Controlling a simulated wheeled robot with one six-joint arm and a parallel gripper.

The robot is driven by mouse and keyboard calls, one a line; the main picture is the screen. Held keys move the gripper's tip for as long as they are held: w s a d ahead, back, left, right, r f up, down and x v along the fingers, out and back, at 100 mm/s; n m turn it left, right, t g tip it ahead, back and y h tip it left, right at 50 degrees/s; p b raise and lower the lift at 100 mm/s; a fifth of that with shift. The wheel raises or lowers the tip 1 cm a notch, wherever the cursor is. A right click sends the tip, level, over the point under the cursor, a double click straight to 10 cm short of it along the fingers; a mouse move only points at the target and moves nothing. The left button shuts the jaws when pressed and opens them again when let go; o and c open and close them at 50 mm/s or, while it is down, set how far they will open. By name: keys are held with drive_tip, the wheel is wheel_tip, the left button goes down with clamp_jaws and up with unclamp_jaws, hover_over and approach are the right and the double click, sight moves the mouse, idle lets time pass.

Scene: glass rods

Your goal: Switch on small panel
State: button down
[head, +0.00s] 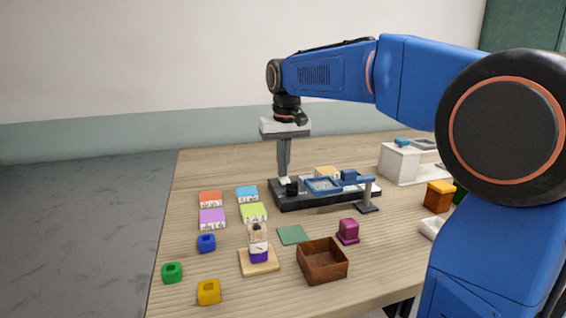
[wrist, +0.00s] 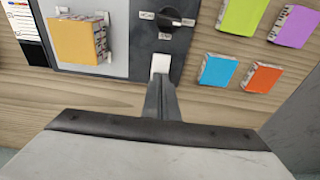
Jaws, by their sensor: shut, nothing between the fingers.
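The small panel is a dark slab (head: 300,203) on the table. In the wrist view its dark face (wrist: 183,45) bears a black knob (wrist: 176,19) with small white labels around it and a white switch piece (wrist: 160,63). The knob (head: 292,189) also shows in the head view. My gripper (head: 284,177) points down at the slab's left end, its fingers shut and empty. In the wrist view the fingertips (wrist: 161,80) are right at the white piece and partly cover its near edge. I cannot tell whether they touch it.
A yellow block (wrist: 77,40) sits on the slab's grey part. A blue frame (head: 322,186) and a small stand (head: 367,208) are to the right. Several coloured boxes (head: 212,218) lie left. A brown open box (head: 322,262) and a purple piece (head: 348,231) stand in front.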

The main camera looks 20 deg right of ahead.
sight(285, 181)
drive_tip(key=shift+w+f, duration=0.1)
drive_tip(key=shift+w+f+g, duration=0.1)
drive_tip(key=shift+f+g, duration=0.05)
drive_tip(key=shift+g, duration=0.15)
drive_tip(key=shift+f, duration=0.1)
drive_tip(key=shift+s+f, duration=0.1)
drive_tip(key=shift+s, duration=0.8)
wheel_tip(285, 181, up, 14)
drive_tip(key=shift+s+r, duration=0.25)
drive_tip(key=shift+s, duration=0.2)
idle(0.6)
